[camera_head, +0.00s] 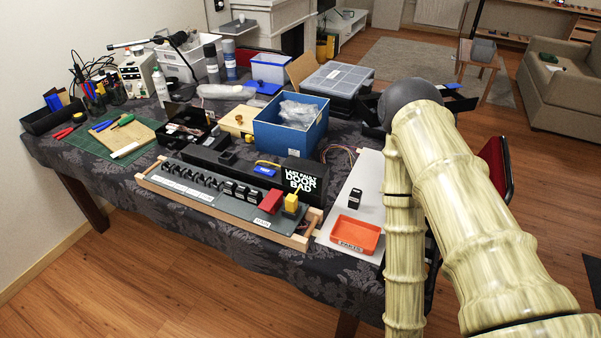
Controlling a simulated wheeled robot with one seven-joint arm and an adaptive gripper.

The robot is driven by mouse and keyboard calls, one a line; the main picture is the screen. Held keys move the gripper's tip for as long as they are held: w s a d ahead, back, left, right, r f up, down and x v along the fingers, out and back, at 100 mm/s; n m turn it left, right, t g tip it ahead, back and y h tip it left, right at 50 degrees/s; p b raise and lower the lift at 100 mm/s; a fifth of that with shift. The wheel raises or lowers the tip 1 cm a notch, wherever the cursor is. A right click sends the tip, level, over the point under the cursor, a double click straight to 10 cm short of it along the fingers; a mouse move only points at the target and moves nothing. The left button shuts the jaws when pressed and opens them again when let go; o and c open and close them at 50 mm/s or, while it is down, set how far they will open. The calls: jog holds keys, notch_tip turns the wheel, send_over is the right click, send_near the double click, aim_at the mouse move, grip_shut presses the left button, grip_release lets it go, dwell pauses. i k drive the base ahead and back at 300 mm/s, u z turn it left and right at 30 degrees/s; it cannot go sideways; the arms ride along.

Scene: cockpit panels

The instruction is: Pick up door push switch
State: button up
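A cockpit panel (215,198) in a wooden frame lies along the front of the table. It carries a row of several black switches (207,180), a red block (271,201) and a yellow block (291,202). A dark display (305,178) behind it reads "LAST FAULT DOOR BAD". A small black switch-like part (355,198) stands loose on a pale mat, behind an orange tray (355,236) labelled "PARTS". I cannot tell from its markings whether it is the door push switch.
A blue box (291,127) holding a clear bag stands behind the panel. A grey organizer case (338,80) lies farther back. A green cutting mat (90,150) with tools is at left. My arm hides part of the table's right end.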

aim_at(242, 197)
jog(key=z, duration=2.3)
jog(key=k, duration=1.3)
jog(key=u, duration=1.9)
jog(key=i, duration=0.5)
jog(key=z, duration=0.1)
